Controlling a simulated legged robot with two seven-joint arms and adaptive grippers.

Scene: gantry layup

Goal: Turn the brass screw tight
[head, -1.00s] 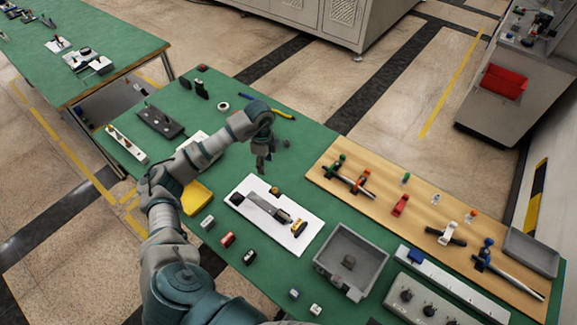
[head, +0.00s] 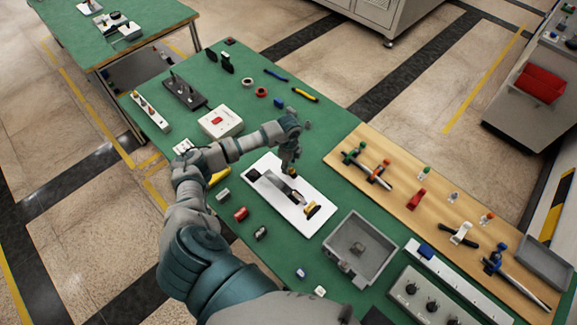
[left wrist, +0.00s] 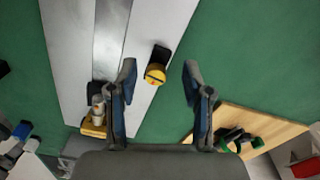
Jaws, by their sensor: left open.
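The brass screw (left wrist: 156,74) has a round, slotted yellow head on a dark block at the edge of a white plate (left wrist: 165,30). In the head view it is a small spot (head: 292,171), partly covered by my left gripper (head: 289,165). That gripper points down over it. In the left wrist view the gripper (left wrist: 159,70) is open and empty, with the screw head between its fingers in the picture; the fingers' height above it is unclear. A grey metal bar lies along the plate, with a yellow-and-black piece (head: 312,209) at its near end. My right gripper is out of view.
A grey tray (head: 377,277) stands to the right of the plate. A wooden board (head: 400,195) with clamps lies beyond. Several small blocks lie left of the plate, and a white box with a red button (head: 219,121) stands behind my left arm.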

